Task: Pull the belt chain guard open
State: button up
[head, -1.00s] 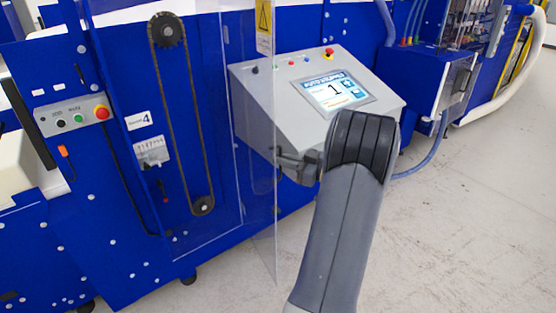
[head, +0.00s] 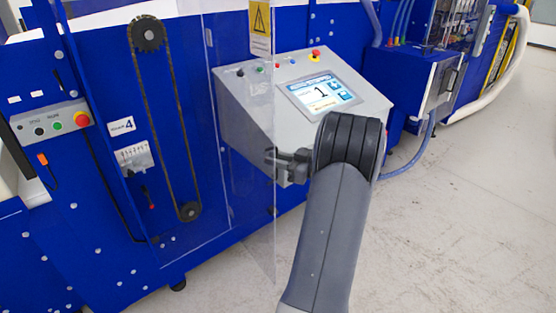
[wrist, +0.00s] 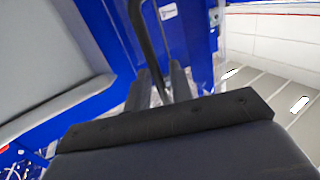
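The belt chain guard (head: 245,215) is a clear panel that stands out from the blue machine at an angle, beside the chain (head: 168,120) with its two sprockets. The chain shows uncovered to the left of the panel. My gripper (head: 272,160) is at the panel's outer edge, about halfway down. In the wrist view my two fingers (wrist: 160,90) stand close together, with a thin dark strip running down between them. They appear shut on the guard's edge or handle; the exact contact is too small to see.
A grey control console (head: 290,110) with a lit screen is just behind my gripper and close to my wrist. A button panel (head: 52,122) is at the left. A blue hose (head: 408,165) hangs at the right. The pale floor (head: 450,230) at the right is clear.

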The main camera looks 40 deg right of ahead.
jog(key=shift+o, duration=0.8)
jog(key=shift+s, duration=0.2)
jog(key=shift+s+d, duration=0.1)
jog(key=b+v, duration=0.2)
jog(key=v, duration=0.8)
jog(key=shift+s+d, duration=0.15)
jog(key=shift+s, duration=0.15)
